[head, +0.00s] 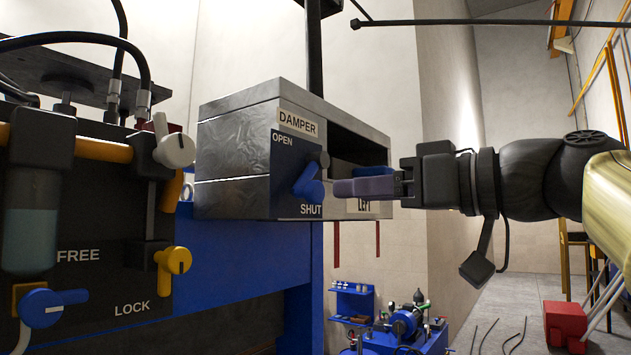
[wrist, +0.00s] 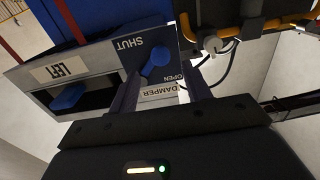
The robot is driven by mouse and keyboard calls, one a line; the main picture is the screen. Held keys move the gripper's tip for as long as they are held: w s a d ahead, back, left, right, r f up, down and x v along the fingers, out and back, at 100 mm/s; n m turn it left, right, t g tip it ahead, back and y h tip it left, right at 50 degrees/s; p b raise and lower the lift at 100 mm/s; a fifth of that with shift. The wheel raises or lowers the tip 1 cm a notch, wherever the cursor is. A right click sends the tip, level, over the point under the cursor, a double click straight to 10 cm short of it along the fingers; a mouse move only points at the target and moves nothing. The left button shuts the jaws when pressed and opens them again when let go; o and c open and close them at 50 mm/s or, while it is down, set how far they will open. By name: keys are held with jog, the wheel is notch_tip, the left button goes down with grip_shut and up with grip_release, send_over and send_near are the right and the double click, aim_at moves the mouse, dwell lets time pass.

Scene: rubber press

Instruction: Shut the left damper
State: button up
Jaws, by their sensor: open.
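The left damper is a grey metal box (head: 235,150) with a DAMPER label and a dark open slot above a LEFT label. On its blue OPEN/SHUT plate (head: 283,165) is a blue lever (head: 308,183). The lever slants down and left in the head view, between the OPEN and SHUT words. My gripper (head: 338,188) is just right of the lever. In the wrist view my gripper (wrist: 160,82) is open, its two fingers on either side of the view of the lever (wrist: 157,60). Nothing is between the fingertips that I can confirm; contact with the lever cannot be told.
A black panel (head: 100,275) marked FREE and LOCK, with white, yellow and blue knobs, stands at the left. A dark pipe (head: 314,50) rises from the box. Blue equipment (head: 405,325) and a red box (head: 566,322) are on the floor below.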

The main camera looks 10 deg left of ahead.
aim_at(320, 193)
jog(key=p+x, duration=0.3)
jog(key=x, duration=0.4)
jog(key=shift+r, duration=0.15)
jog(key=shift+w+a, duration=0.2)
jog(key=shift+a, duration=0.25)
jog(key=shift+c, duration=0.4)
grip_shut()
